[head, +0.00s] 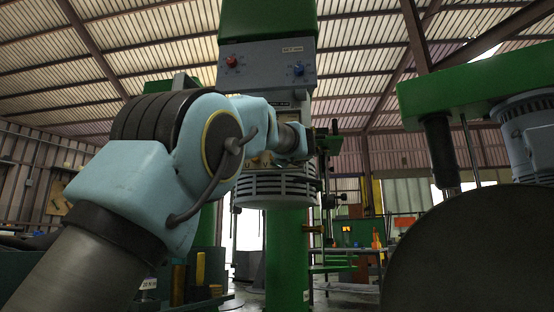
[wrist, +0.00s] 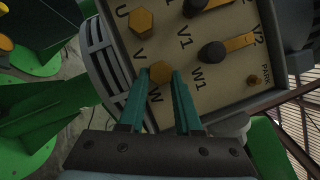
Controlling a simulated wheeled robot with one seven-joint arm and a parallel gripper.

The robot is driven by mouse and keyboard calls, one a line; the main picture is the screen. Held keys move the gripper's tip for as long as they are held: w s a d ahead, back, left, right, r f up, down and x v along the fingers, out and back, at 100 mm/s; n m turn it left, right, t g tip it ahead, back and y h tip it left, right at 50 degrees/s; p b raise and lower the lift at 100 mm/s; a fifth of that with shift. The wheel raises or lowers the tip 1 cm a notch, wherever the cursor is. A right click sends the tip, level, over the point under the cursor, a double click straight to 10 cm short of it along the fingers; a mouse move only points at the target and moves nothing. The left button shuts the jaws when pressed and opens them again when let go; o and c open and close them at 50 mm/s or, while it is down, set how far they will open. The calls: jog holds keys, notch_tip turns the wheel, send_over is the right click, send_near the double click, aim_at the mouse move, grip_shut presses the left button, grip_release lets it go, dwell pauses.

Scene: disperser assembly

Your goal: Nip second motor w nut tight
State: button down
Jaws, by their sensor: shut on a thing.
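A brass hex nut (wrist: 160,72) sits between the fingertips of my gripper (wrist: 160,82), above the letter W. The two teal fingers are closed on this W nut from both sides. Another brass nut (wrist: 141,21) sits by the letter U, apart from my gripper.
Brass link bars with dark round knobs (wrist: 213,52) lie beside the W nut. A small brass screw (wrist: 253,80) is by the PARK label. The panel has a raised rim. A second green machine (head: 480,85) stands at the right in the head view.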

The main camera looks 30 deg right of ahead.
jog(key=c, duration=0.6)
grip_release()
jog(key=b+v, duration=0.3)
jog(key=v, duration=0.7)
jog(key=shift+s+a, duration=0.2)
jog(key=shift+s, duration=0.2)
